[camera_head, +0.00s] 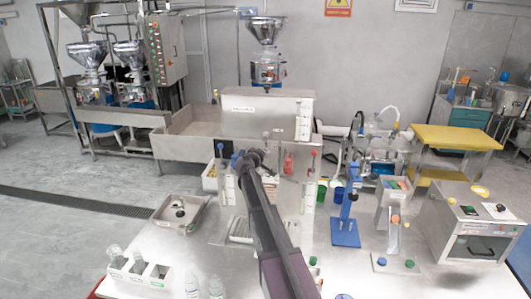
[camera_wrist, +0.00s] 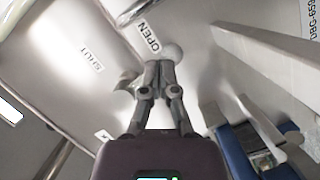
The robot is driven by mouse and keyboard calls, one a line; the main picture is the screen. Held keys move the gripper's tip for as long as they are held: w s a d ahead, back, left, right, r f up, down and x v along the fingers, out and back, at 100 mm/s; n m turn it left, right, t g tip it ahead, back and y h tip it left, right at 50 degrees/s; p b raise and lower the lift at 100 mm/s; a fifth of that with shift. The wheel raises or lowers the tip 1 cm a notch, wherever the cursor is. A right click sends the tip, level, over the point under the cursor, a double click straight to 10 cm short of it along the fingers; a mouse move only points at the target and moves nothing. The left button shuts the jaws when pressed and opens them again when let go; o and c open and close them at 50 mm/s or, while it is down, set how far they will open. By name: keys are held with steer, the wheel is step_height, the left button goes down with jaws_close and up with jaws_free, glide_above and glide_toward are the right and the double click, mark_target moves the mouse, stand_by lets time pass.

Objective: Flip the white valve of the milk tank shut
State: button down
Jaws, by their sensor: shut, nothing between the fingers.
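In the wrist view a pale metal surface, which looks like the milk tank wall (camera_wrist: 105,25), carries an OPEN label (camera_wrist: 148,38) and a SHUT label (camera_wrist: 91,61). A whitish rounded part, perhaps the white valve (camera_wrist: 173,52), shows just behind my fingertips near OPEN. Its handle and exact angle are largely hidden by the fingers, and I cannot tell whether they touch it. My gripper (camera_wrist: 159,66) is shut and empty, its tips together below the OPEN label. In the head view my gripper (camera_head: 243,158) is at the table's far side, before the steel tank (camera_head: 268,117); the valve is not discernible there.
A blue stand (camera_head: 345,232) and a grey machine (camera_head: 467,225) are right of my arm. A metal tray (camera_head: 160,213) and a white rack with bottles (camera_head: 138,272) are on the left. In the wrist view a pale beam (camera_wrist: 262,50) runs close on the right.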

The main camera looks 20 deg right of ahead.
stand_by(0.3)
steer(key=shift+a+r+p, duration=0.5)
steer(key=shift+a+p, duration=0.05)
steer(key=r+p+v, duration=0.1)
steer(key=p+v, duration=0.2)
steer(key=v, duration=0.9)
steer(key=shift+w+a+r, duration=0.15)
steer(key=shift+w+r, duration=0.2)
steer(key=shift+w, duration=0.1)
steer(key=shift+w+a+m+y+p, duration=0.45)
steer(key=shift+m+p, duration=0.2)
steer(key=shift+m, duration=0.45)
